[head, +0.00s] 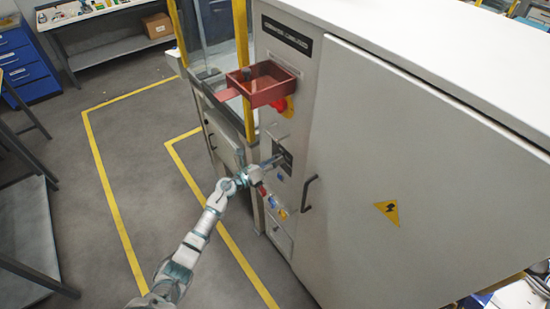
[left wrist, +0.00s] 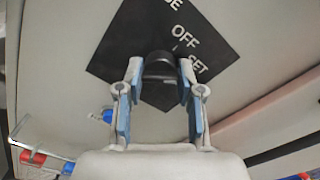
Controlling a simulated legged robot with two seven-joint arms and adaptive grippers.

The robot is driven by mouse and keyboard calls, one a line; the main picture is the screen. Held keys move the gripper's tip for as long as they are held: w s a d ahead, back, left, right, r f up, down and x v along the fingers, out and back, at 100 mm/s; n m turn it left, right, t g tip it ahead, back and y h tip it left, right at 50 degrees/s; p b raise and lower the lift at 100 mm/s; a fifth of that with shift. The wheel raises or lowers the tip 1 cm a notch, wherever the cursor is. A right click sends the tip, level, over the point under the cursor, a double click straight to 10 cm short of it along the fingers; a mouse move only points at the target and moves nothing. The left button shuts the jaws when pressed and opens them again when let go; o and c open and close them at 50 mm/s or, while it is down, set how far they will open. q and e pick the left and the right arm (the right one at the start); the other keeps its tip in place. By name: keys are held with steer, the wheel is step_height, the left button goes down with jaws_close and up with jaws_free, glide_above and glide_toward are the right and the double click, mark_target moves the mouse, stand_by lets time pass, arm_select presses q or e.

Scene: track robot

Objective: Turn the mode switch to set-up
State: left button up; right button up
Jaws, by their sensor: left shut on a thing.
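The mode switch is a dark knob (left wrist: 160,67) on a black label plate (left wrist: 205,35), turned like a diamond in the left wrist view. The plate reads "OFF" and, partly hidden, "SET"; another word is cut off at the top. In the head view the plate (head: 284,157) is on the narrow front of the grey cabinet. My left gripper (left wrist: 157,88) has its two blue-padded fingers on either side of the knob, shut on it. It also shows in the head view (head: 276,161), reaching the plate from the left. My right gripper is not in view.
A red open box (head: 268,86) sticks out above the switch, with a red button (head: 279,105) below it. A black door handle (head: 309,193) is right of my gripper. Small coloured controls (head: 276,205) sit below. The floor (head: 115,190) on the left is clear.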

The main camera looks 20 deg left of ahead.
arm_select(q)
steer(key=shift+s+f+n+p, duration=0.1)
steer(key=shift+f+n+p, duration=0.2)
steer(key=shift+n+p, duration=0.7)
steer(key=shift+f+n, duration=0.1)
steer(key=shift+n, duration=0.2)
steer(key=o, duration=1.1)
steer(key=shift+a, duration=0.1)
steer(key=v, duration=1.1)
steer(key=shift+s+a, duration=0.25)
steer(key=shift+a, duration=0.1)
